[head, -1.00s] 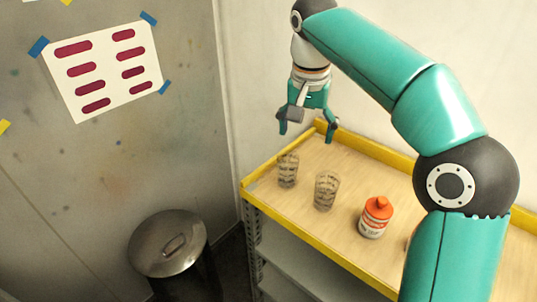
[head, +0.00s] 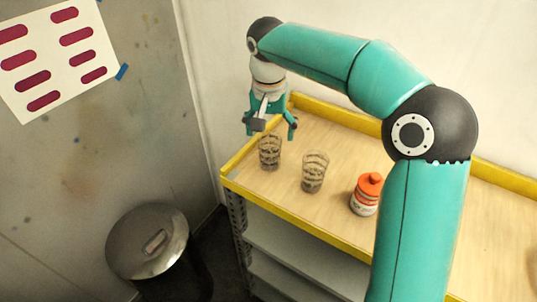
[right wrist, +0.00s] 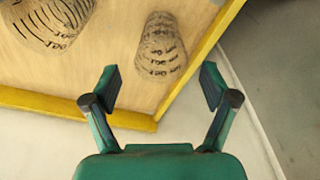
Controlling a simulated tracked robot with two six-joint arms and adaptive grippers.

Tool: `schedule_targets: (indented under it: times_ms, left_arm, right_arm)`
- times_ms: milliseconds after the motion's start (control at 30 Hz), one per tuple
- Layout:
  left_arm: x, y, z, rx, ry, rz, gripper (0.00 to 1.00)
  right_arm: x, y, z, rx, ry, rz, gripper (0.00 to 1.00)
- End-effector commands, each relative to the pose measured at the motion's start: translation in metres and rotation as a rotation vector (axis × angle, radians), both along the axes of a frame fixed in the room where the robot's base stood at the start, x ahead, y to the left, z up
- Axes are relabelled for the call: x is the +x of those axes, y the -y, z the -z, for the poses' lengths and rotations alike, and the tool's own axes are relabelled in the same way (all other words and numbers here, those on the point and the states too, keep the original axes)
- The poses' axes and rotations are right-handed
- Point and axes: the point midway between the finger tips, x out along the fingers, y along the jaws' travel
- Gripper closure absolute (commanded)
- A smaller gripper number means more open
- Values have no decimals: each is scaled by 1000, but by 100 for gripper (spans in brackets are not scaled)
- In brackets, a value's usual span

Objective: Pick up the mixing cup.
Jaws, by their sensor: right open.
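Two clear cups with dark printed markings stand upright on the wooden shelf top; I cannot tell which is the mixing cup. The left cup (head: 270,153) is near the left end, and the other cup (head: 314,173) stands to its right. My right gripper (head: 271,133) is open and empty, just above and behind the left cup. In the right wrist view, the nearer cup (right wrist: 162,48) lies ahead of the open fingers (right wrist: 160,84), roughly centred between them and apart from them. The other cup (right wrist: 55,20) is at the upper left, partly cut off. My left gripper is not in view.
A white bottle with an orange cap (head: 367,195) stands right of the cups. A raised yellow rim (head: 300,228) edges the shelf top (head: 335,215). A lidded metal bin (head: 148,243) stands on the floor at the left. The back wall is close behind my gripper.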

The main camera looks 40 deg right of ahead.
Motion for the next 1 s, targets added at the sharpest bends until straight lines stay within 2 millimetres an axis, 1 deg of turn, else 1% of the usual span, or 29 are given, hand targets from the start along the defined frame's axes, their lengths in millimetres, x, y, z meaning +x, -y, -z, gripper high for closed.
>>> schedule_targets:
  times_ms: [233,400,500,600,800,867,1000]
  left_arm:
    - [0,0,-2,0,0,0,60]
    - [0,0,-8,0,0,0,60]
    - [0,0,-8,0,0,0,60]
    - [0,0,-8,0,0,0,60]
    - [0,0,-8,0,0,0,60]
    - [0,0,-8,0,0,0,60]
    - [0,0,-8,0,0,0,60]
  right_arm:
    - [1,1,15,0,-3,-1,15]
    - [4,1,40,1,-4,-1,15]
    - [5,3,51,0,-3,0,15]
    - [6,3,57,0,0,-1,15]
    - [6,3,57,0,0,-1,15]
    - [6,3,57,0,0,-1,23]
    - [6,3,57,0,0,-1,47]
